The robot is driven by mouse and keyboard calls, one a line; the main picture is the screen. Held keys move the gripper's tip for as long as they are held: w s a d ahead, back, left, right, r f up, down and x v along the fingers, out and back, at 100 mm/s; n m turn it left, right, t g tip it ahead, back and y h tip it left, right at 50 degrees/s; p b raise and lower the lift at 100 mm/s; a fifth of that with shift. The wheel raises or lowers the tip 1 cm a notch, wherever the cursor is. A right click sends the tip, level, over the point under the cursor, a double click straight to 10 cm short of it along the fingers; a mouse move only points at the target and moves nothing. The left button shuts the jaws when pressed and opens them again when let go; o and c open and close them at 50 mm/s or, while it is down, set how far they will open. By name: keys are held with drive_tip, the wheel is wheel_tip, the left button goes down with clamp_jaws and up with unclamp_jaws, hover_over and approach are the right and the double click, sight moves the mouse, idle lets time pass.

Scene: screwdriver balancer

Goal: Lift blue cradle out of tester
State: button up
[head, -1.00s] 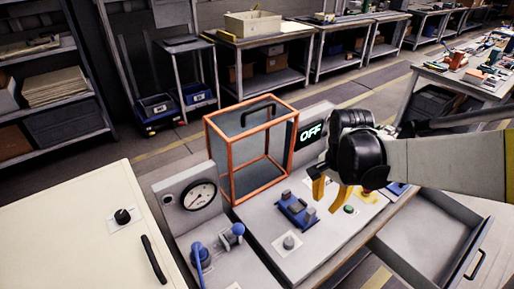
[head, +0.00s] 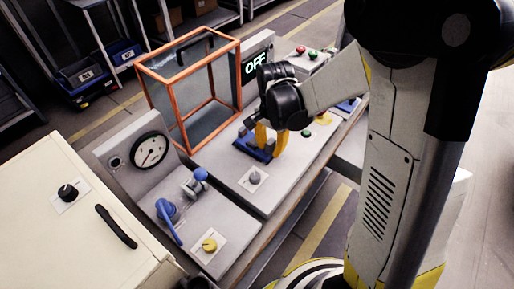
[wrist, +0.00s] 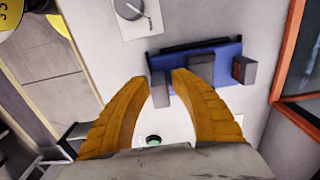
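The blue cradle (head: 252,147) sits on the tester's light grey top (head: 222,168), beside the orange-framed guard. In the wrist view the cradle (wrist: 228,60) has dark grey blocks on it and a dark bar along one edge. My gripper (head: 269,138) is over the cradle and partly hides it in the head view. In the wrist view its two yellow fingers (wrist: 161,77) are apart, near one end of the cradle, with a grey block showing between the tips. I cannot tell whether they touch it. The tester's display (head: 256,64) reads OFF.
The clear guard (head: 187,52) with orange edges stands just behind the cradle. A grey knob (head: 255,178) is in front. A gauge panel (head: 127,146) with blue valves (head: 166,209) stands left. Red and green buttons (head: 313,55) are on a box behind.

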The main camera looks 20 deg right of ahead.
drive_tip(key=shift+f, duration=0.4)
drive_tip(key=shift+r, duration=0.1)
clamp_jaws()
drive_tip(key=shift+r, duration=0.1)
